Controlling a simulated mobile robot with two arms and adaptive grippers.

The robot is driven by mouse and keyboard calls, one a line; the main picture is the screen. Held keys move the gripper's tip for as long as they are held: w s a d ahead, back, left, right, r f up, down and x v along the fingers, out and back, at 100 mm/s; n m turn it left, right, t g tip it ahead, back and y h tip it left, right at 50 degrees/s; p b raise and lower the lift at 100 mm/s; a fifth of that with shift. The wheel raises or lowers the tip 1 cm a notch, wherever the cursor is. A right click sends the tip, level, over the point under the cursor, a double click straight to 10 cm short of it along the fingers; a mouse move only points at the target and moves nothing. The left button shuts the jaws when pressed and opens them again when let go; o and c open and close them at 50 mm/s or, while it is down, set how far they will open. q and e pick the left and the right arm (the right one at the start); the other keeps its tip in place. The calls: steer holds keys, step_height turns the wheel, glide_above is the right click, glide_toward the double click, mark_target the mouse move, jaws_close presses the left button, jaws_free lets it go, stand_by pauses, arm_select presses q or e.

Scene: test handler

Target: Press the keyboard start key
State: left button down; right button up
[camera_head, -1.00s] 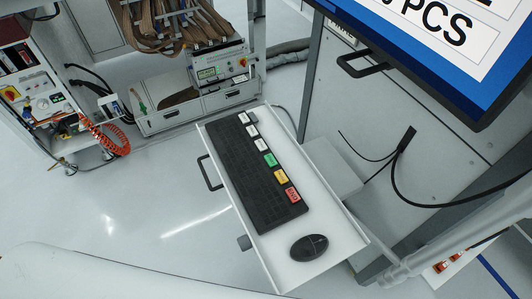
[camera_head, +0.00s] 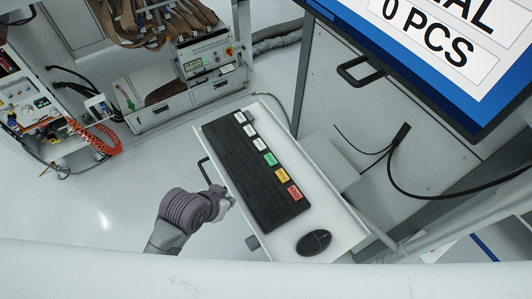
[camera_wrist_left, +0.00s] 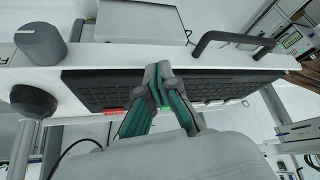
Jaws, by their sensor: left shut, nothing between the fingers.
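The black keyboard (camera_head: 236,170) lies on a white tray (camera_head: 322,200). Along its right edge runs a row of coloured keys: several white ones, then a green key (camera_head: 270,159), a yellow key (camera_head: 282,175) and a red key (camera_head: 294,193). The lettering is too small to read. My left gripper (camera_head: 226,203) is at the tray's left edge, beside the keyboard. In the left wrist view its fingers (camera_wrist_left: 159,78) are shut and empty in front of the keyboard (camera_wrist_left: 95,88), hiding part of the key row; the red key (camera_wrist_left: 113,112) shows left of them. My right gripper is not in view.
A black mouse (camera_head: 314,242) lies on the tray's near end. A black handle (camera_head: 206,172) sticks out from the tray's left side, close to my left gripper. A large monitor (camera_head: 440,45) hangs at the upper right. Cables hang on the cabinet at right.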

arm_select(q)
steer(key=w+d+r+m+t+h, duration=0.1)
steer(key=w+d+r+m+h, duration=0.3)
steer(key=w+d+r+m, duration=0.6)
steer(key=m, duration=0.3)
glide_above(269, 160)
steer(key=shift+p, duration=0.45)
steer(key=shift+f, duration=0.1)
step_height(269, 160, down, 7)
steer(key=b, duration=0.7)
steer(key=shift+b, duration=0.35)
steer(key=shift+f, duration=0.85)
